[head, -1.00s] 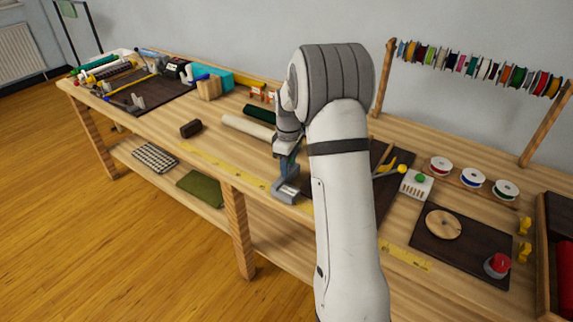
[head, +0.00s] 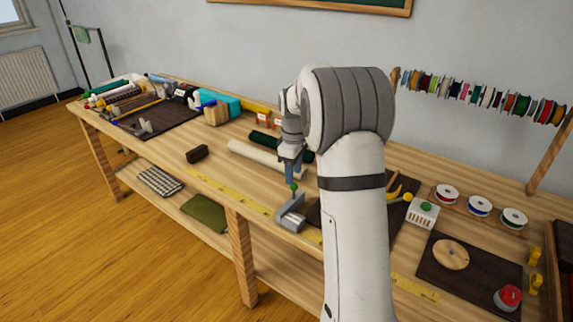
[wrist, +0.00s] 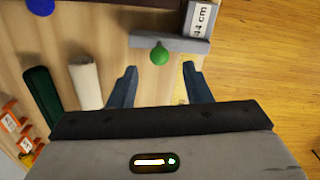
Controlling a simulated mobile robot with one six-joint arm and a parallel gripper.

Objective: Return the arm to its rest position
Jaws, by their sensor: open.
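My gripper (head: 291,172) hangs over the middle of the workbench, above a grey block-shaped stop (head: 290,213) near the front edge. A green ball knob (head: 293,187) shows just under the gripper in the head view. In the wrist view my gripper (wrist: 160,69) is open, with its two blue fingers apart and nothing between them. The green knob (wrist: 159,56) lies beyond the fingertips, in front of the grey bar (wrist: 168,43) with a "44 cm" label. My arm hides part of the bench to the right.
The workbench (head: 130,128) holds a brown block (head: 197,153), a cream roll (head: 250,152) and a dark green roll (head: 264,141). A spool rack (head: 480,95) stands at the back right. A dark mat with a wooden disc (head: 450,254) lies at right. The air above the gripper is clear.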

